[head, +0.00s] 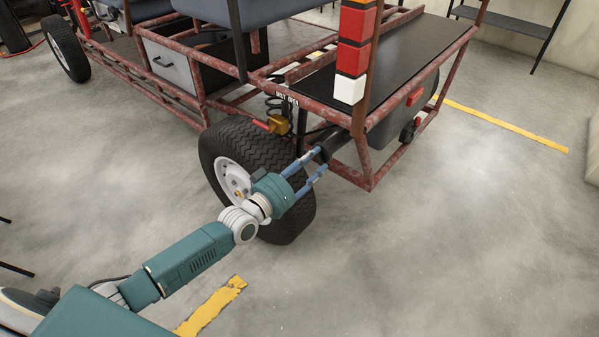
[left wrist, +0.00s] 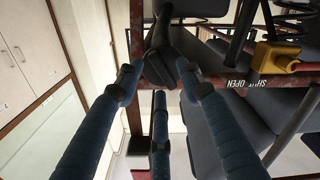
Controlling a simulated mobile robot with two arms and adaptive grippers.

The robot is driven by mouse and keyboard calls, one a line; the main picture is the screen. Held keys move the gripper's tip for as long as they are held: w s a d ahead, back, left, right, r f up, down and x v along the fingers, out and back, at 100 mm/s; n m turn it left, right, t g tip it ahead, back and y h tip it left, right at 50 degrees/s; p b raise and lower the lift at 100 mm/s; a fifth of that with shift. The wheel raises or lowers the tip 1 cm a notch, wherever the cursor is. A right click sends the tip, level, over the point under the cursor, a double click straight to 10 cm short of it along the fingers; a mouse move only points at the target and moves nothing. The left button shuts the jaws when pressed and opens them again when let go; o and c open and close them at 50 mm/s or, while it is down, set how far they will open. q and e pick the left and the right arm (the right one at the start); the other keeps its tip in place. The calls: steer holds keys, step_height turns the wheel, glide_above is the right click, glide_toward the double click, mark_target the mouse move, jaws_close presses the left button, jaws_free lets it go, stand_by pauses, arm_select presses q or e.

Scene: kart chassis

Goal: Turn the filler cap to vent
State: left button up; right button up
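A dark filler neck (head: 336,142) sticks out at the kart's near rear corner, beside the wheel. Its blunt black end, which looks like the filler cap (left wrist: 158,68), faces my wrist camera. Any marks on it are too dark to read. My left gripper (head: 320,160) points at this end from the front left. In the left wrist view its blue fingers (left wrist: 156,78) are spread, with the tips close around the cap's edge. I see no clear grip, and I cannot tell whether a fingertip touches. My right gripper is not in view.
The rear wheel (head: 258,165) stands close beside my left wrist. Red frame tubes (head: 363,160) surround the neck. A yellow valve block (head: 281,124) with a red lever sits near a "SHUT OPEN" label. A grey tank (head: 390,125) hangs behind. Floor at right is clear.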

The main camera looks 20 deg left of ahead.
arm_select(q)
steer(key=v, duration=1.1)
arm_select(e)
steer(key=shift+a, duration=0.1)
